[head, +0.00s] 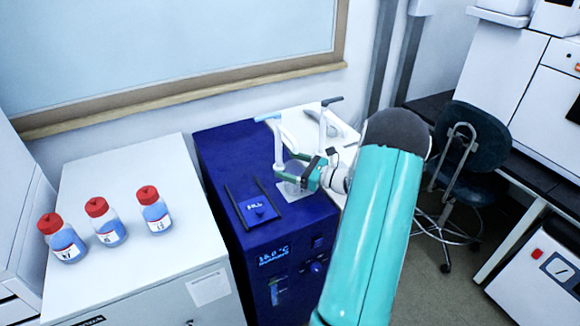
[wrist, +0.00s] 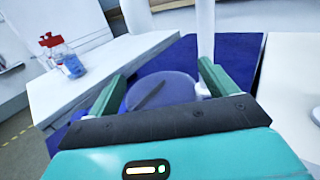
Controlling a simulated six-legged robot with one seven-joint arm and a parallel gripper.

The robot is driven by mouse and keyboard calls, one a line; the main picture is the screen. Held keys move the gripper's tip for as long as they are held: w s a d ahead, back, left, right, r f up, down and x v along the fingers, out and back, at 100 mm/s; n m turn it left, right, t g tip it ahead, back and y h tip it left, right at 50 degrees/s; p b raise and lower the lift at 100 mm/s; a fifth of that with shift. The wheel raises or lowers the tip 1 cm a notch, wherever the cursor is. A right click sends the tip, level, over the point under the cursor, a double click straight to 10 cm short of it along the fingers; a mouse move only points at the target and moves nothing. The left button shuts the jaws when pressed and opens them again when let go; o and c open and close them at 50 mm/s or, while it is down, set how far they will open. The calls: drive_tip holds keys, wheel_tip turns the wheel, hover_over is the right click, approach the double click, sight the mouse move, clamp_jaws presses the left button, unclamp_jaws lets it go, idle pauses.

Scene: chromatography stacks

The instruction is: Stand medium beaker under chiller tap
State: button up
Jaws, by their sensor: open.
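The blue chiller (head: 222,160) has a lit front display reading about 18.0 °C. In the wrist view, a round translucent shape, apparently the beaker (wrist: 178,90), lies between the fingers. My gripper (head: 297,169) is open around it, with both green fingers apart in the wrist view (wrist: 162,72). Finger contact is unclear.
Several red-capped bottles (head: 104,222) of blue liquid stand on the white cabinet (head: 130,180) to the left. Two dark rails and a small blue panel (head: 257,209) are on the chiller top. A dark chair (head: 470,140) stands right.

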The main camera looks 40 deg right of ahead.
drive_tip(key=v, duration=1.1)
drive_tip(key=shift+s, duration=0.25)
drive_tip(key=w+a+r+n+g+y, duration=0.1)
drive_tip(key=w+a+r+n+g, duration=0.25)
drive_tip(key=a, duration=0.55)
drive_tip(key=a+r+n+g+y, duration=0.1)
drive_tip(key=a+r+n+g, duration=0.1)
drive_tip(key=a+n+g, duration=0.5)
drive_tip(key=w+a+r+n+g+y, duration=0.1)
drive_tip(key=a+r+n, duration=0.25)
drive_tip(key=a, duration=0.75)
drive_tip(key=s+a+r+n+h, duration=0.3)
drive_tip(key=s+a+n, duration=0.3)
drive_tip(key=n, duration=0.3)
drive_tip(key=s+a+r+n+h, duration=0.4)
drive_tip(key=s+a+n+h, duration=0.2)
drive_tip(key=a+n, duration=0.3)
drive_tip(key=shift+s+a+r, duration=0.3)
drive_tip(key=shift+s+r, duration=0.05)
drive_tip(key=shift+s, duration=0.05)
